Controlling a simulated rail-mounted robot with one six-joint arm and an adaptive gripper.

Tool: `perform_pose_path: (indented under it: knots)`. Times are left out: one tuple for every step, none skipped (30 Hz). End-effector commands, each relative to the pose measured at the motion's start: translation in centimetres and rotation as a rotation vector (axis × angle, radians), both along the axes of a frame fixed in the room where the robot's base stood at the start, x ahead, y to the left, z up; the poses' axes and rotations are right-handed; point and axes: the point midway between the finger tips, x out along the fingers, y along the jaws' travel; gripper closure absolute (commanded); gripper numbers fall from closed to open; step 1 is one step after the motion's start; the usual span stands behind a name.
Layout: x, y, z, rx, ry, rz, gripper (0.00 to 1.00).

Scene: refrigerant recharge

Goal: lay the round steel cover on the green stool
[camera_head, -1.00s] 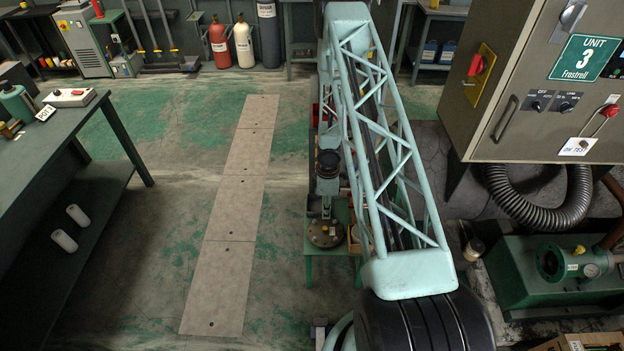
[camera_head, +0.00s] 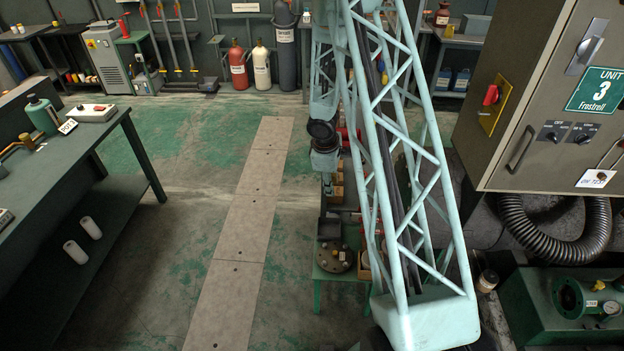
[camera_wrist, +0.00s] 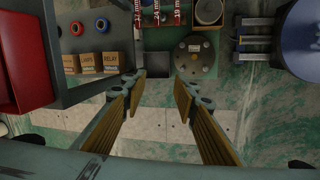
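The round steel cover (camera_head: 335,258) is a dark grey disc with holes near its rim, a raised centre and a small yellow tag. It lies flat on the green stool (camera_head: 328,278), beside a dark square tray or box. The wrist view shows the cover (camera_wrist: 194,56) on the green stool top (camera_wrist: 212,73), beyond my right-hand finger. In the head view my wrist is above and behind the stool, and the fingers are hard to make out.
A shelf with small boxes (camera_wrist: 88,63) and coloured rolls is left of the stool in the wrist view; a blue round object (camera_wrist: 296,40) is at right. The grey cabinet (camera_head: 550,110) stands right of my arm. A workbench (camera_head: 70,150) is at left, with open floor between.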

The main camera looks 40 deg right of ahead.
Motion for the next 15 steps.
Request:
perform_pose_path:
  knots:
    - [0.3, 0.2, 1.4, -0.009, -0.009, -0.007, 0.73]
    - [0.4, 0.3, 2.2, -0.013, -0.012, -0.014, 0.73]
    - [0.5, 0.4, 3.1, -0.019, -0.017, -0.022, 0.73]
    - [0.6, 0.5, 3.9, -0.025, -0.021, -0.028, 0.73]
    - [0.6, 0.6, 4.6, -0.029, -0.024, -0.035, 0.73]
    - [0.7, 0.7, 5.6, -0.035, -0.03, -0.044, 0.73]
    - [0.7, 0.9, 6.3, -0.038, -0.034, -0.05, 0.73]
    - [0.7, 1.0, 7.0, -0.042, -0.037, -0.056, 0.73]
    - [0.7, 1.2, 8.0, -0.047, -0.042, -0.064, 0.73]
    - [0.7, 1.3, 8.7, -0.051, -0.045, -0.071, 0.73]
    - [0.8, 1.5, 9.4, -0.054, -0.049, -0.077, 0.73]
    - [0.8, 1.7, 10.4, -0.059, -0.056, -0.086, 0.73]
    - [0.8, 1.8, 11.1, -0.062, -0.059, -0.093, 0.73]
    - [0.7, 1.9, 11.8, -0.066, -0.063, -0.098, 0.73]
    - [0.6, 2.2, 12.7, -0.069, -0.066, -0.108, 0.73]
